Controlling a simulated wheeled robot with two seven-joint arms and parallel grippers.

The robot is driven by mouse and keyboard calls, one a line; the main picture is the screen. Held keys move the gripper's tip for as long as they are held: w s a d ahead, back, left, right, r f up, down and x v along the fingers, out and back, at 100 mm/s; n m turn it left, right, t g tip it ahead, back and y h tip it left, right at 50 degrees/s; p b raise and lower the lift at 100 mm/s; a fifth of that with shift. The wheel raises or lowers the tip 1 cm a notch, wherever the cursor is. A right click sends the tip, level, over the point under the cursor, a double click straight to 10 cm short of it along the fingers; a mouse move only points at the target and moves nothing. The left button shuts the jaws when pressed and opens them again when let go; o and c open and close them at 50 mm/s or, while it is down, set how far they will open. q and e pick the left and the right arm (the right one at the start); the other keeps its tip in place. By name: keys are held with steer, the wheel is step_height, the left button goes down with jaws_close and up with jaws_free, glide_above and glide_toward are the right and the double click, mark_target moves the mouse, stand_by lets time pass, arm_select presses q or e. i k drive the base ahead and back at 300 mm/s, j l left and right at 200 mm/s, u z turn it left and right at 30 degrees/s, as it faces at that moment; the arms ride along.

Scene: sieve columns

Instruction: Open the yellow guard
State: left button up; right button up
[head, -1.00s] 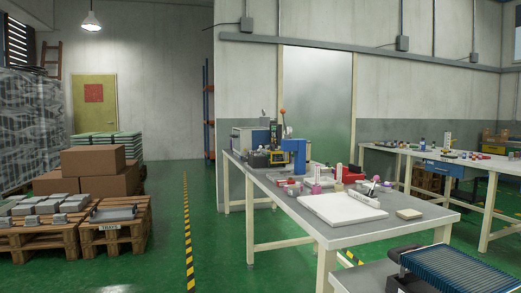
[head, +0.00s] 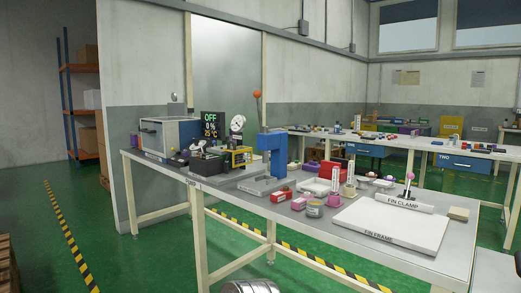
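A small yellow frame-like part (head: 239,158), which looks like the yellow guard, is on the long grey-topped table, just left of a blue press (head: 272,153). It is small in the head view, and I cannot tell how it is hinged or whether it is open or shut. A black device (head: 207,164) sits directly to its left. Neither of my grippers is in view.
The table (head: 350,240) also holds a grey box-like machine (head: 170,138), a display reading OFF (head: 211,125), a red bin (head: 331,169) and a white FIN FRAME board (head: 390,225). Green floor (head: 130,255) is open at the table's left.

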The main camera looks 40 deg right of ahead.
mark_target(243, 149)
steer(key=z, duration=0.4)
steer(key=i+j+z, duration=0.1)
steer(key=z, duration=0.3)
steer(key=j+z, duration=0.1)
steer(key=z, duration=0.3)
steer(key=j+z, duration=0.1)
steer(key=z, duration=0.3)
steer(key=i+j+z, duration=0.1)
steer(key=j+z, duration=0.15)
steer(key=z, duration=0.15)
steer(key=i+j+z, duration=0.1)
steer(key=j+z, duration=0.15)
steer(key=z, duration=0.15)
steer(key=j+z, duration=0.4)
steer(key=i+l, duration=0.05)
steer(key=l, duration=0.05)
